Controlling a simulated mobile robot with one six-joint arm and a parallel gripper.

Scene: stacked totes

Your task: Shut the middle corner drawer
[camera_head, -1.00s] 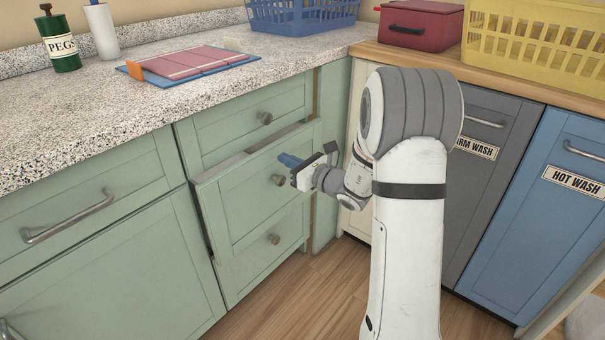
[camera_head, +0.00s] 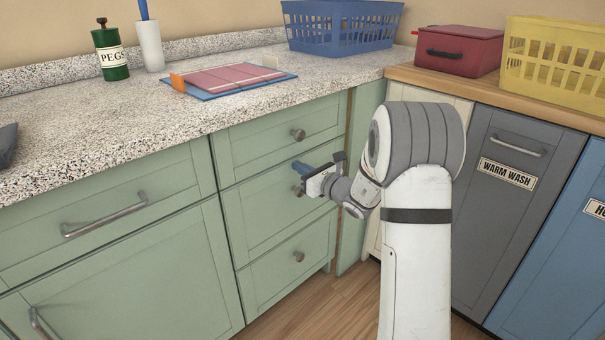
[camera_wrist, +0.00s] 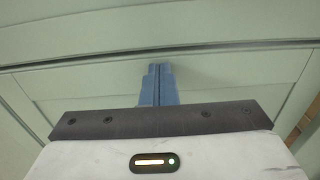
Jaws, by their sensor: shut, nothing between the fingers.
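The middle corner drawer (camera_head: 256,208) is a green panel with a round knob, in a stack of three at the corner. Its front looks about flush with the drawers above and below. It also fills the wrist view (camera_wrist: 215,78), with a thin seam along its top edge. My gripper (camera_head: 298,166) is shut and empty, its blue fingertips at the drawer front near the knob. In the wrist view the closed fingers (camera_wrist: 158,72) point at the panel; I cannot tell whether they touch it. The knob is partly hidden behind the gripper.
The top drawer (camera_head: 270,142) and bottom drawer (camera_head: 280,273) look shut. The speckled counter (camera_head: 130,120) overhangs above. A grey warm-wash front (camera_head: 500,215) and a blue front (camera_head: 560,240) stand to the right. Wooden floor (camera_head: 345,300) shows below.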

